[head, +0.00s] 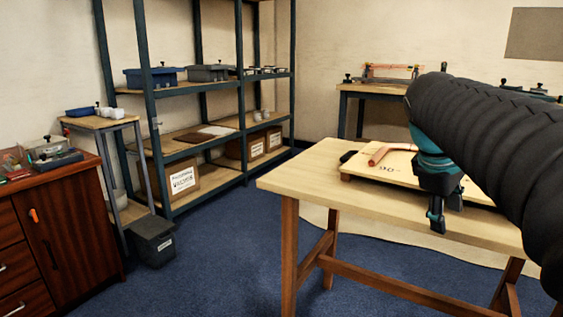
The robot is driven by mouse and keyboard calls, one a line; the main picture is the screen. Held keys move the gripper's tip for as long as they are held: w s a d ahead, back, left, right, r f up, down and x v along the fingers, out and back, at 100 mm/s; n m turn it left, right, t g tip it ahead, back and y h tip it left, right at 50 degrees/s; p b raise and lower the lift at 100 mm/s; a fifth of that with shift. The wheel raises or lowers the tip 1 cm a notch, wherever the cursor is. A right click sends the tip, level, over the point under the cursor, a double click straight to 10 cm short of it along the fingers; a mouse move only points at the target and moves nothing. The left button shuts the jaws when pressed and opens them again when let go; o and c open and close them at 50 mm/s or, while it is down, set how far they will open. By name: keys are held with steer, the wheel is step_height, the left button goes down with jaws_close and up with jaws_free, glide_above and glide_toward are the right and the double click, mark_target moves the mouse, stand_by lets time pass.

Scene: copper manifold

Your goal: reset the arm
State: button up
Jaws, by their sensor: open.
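My arm reaches in from the right edge in the head view, covered in a black ribbed sleeve. My gripper (443,214), black and teal, points down over the front part of the wooden table (308,183). Its jaws are open, and I see nothing between them. Just behind it, a pale board (398,170) marked "90" lies on the table. A copper pipe piece (378,155) rests at the board's back left. My arm and gripper hide the right part of the board and table.
A back bench (365,89) carries a copper assembly (388,72). Metal shelving (148,105) stands behind left, a wooden cabinet (75,220) at far left, a grey bin (153,241) beside it. Blue floor before the table is clear.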

steer(key=s+a+f+m+t+y+p, duration=0.1)
steer(key=s+a+f+m+t+y, duration=0.2)
steer(key=s+a+f, duration=1.1)
steer(key=s+f+m+y, duration=0.1)
steer(key=m, duration=0.2)
steer(key=shift+f+m+y, duration=0.3)
steer(key=shift+f+m, duration=0.05)
steer(key=shift+m, duration=0.05)
steer(key=shift+c, duration=0.7)
